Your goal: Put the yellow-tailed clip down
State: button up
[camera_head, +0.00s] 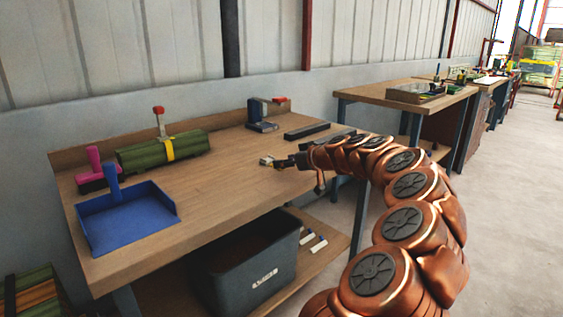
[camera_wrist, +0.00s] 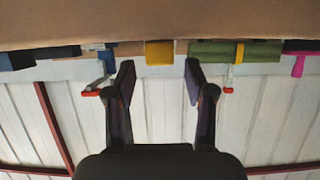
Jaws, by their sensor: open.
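A yellow block-like piece (camera_wrist: 159,52), which looks like the clip's yellow tail, shows at the table edge in the wrist view, between and beyond my fingertips. That view is upside down. My gripper (camera_wrist: 160,72) is open, its two dark fingers apart on either side of the yellow piece with clear space between. In the head view my gripper (camera_head: 283,162) is low over the right part of the wooden table (camera_head: 225,185). A small pale object (camera_head: 267,160) lies right at its tips; its details are too small to make out. The clip's jaws cannot be made out.
A blue dustpan (camera_head: 128,222), a pink-handled tool (camera_head: 95,165) and a green bundle with a yellow band (camera_head: 163,152) are on the left. A blue-based tool (camera_head: 262,116) and a dark bar (camera_head: 307,130) are behind my gripper. The table's middle is clear.

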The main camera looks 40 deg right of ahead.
jog(key=v, duration=0.9)
jog(key=shift+p, duration=0.4)
